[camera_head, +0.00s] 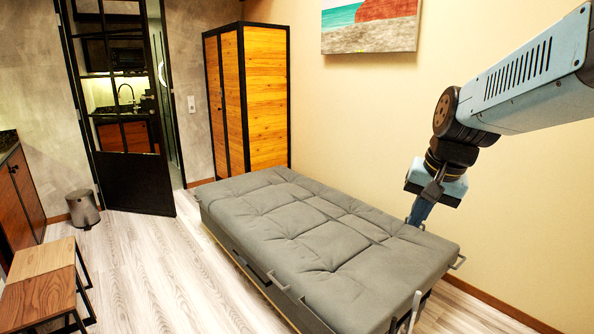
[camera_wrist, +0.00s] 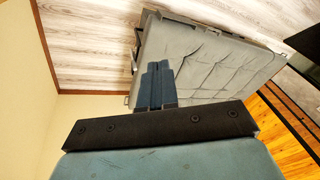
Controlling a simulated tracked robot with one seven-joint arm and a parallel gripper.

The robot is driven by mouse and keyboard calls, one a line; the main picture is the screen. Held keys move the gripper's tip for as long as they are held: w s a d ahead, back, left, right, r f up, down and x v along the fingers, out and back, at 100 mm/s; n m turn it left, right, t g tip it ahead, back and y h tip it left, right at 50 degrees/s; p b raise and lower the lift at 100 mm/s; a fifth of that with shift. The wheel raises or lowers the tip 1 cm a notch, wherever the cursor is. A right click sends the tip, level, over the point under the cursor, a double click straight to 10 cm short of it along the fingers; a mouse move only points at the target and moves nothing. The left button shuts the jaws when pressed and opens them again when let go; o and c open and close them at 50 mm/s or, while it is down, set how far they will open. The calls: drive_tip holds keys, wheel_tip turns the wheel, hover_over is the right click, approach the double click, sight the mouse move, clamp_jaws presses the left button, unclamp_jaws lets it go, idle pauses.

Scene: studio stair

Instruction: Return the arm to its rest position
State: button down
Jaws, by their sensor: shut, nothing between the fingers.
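My arm (camera_head: 525,80) reaches in from the right edge of the head view, a pale blue link ending in a dark wrist joint. My gripper (camera_head: 420,210) points down at its end, in front of the right part of the grey bed as seen from the head camera. In the wrist view my gripper (camera_wrist: 158,70) has its blue fingers together, with nothing between them. The grey bed (camera_head: 310,230) lies beyond the fingers in the wrist view (camera_wrist: 205,55). Whether the fingertips touch the mattress cannot be told.
A wooden wardrobe (camera_head: 250,95) stands behind the bed by the cream wall. A black-framed glass door (camera_head: 135,170) stands open at the left back. A small bin (camera_head: 83,208) and a wooden stool (camera_head: 40,285) are at the left. The floor (camera_head: 160,265) between stool and bed is clear.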

drive_tip(key=s+r+n+t+h, duration=0.1)
drive_tip(key=s+n, duration=0.3)
drive_tip(key=s, duration=0.5)
drive_tip(key=shift+r+n+t, duration=0.4)
drive_tip(key=shift+r+t, duration=0.25)
drive_tip(key=shift+t, duration=0.05)
drive_tip(key=shift+s+d, duration=0.1)
idle(1.0)
